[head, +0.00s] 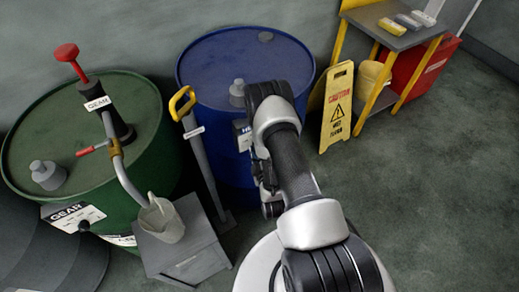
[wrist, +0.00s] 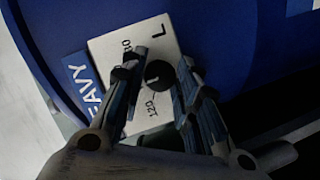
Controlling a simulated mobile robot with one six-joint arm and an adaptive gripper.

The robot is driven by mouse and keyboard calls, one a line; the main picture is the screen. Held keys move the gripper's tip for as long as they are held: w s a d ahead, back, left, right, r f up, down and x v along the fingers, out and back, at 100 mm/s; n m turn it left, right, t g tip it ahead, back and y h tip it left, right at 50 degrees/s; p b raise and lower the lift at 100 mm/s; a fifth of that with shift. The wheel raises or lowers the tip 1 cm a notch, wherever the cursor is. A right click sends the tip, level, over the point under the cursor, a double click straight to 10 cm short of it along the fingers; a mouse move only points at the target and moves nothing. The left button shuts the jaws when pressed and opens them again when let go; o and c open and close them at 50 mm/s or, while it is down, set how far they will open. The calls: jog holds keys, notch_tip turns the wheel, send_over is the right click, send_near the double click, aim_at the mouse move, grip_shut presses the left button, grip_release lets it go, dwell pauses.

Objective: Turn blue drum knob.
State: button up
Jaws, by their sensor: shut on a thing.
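The blue drum (head: 225,75) stands behind my arm in the head view, and its blue wall fills much of the wrist view (wrist: 230,35). The black knob (wrist: 160,76) sits on a white dial plate (wrist: 158,38) with printed numbers, on the drum's side. My gripper (wrist: 161,65) is shut on the knob, one finger on each side of it. The fingers cover parts of the dial. In the head view my arm hides the knob and most of the gripper.
A green gear-oil drum (head: 60,115) with a red-handled pump (head: 100,100) stands at left. A grey jug (head: 160,222) sits on a grey box (head: 190,255). A yellow-handled tool (head: 195,140) stands between the drums. A caution sign (head: 338,108) and a shelf (head: 390,35) are at right, with clear floor below.

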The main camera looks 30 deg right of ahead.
jog(key=shift+w+n+t+h, duration=0.1)
jog(key=shift+n+t+h, duration=0.35)
jog(key=shift+n, duration=0.85)
jog(key=o, duration=1.1)
jog(key=shift+c, duration=0.2)
